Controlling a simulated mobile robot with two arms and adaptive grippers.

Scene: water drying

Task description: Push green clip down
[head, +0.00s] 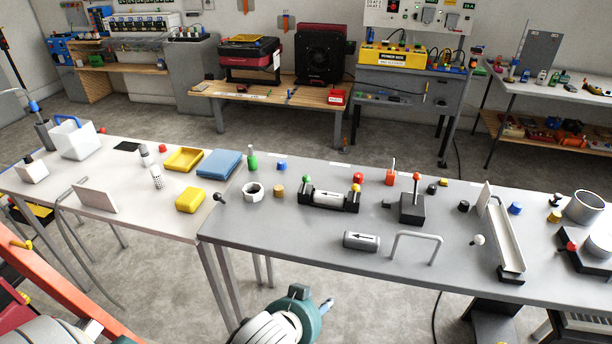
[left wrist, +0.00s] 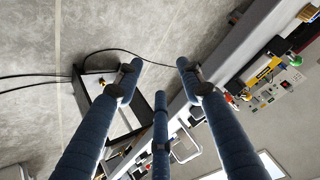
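The green clip (head: 306,182) stands raised at the left end of a black holder (head: 353,204) on the grey table. A pale cylinder (head: 328,198) lies in the holder, and an orange-red clip (head: 357,179) is at its right end. My left gripper (head: 327,303) is low in front of the table, well apart from the clip, and mostly hidden behind my teal and white wrist. In the left wrist view its blue fingers (left wrist: 156,82) are spread with nothing between them. My right gripper is not in view.
The grey table (head: 280,232) has a clear front left part. A grey cylinder with an arrow (head: 361,240) and a metal handle (head: 417,246) stand near its front edge. A green bottle (head: 252,160), a white nut (head: 252,191) and a black lever box (head: 412,208) flank the holder.

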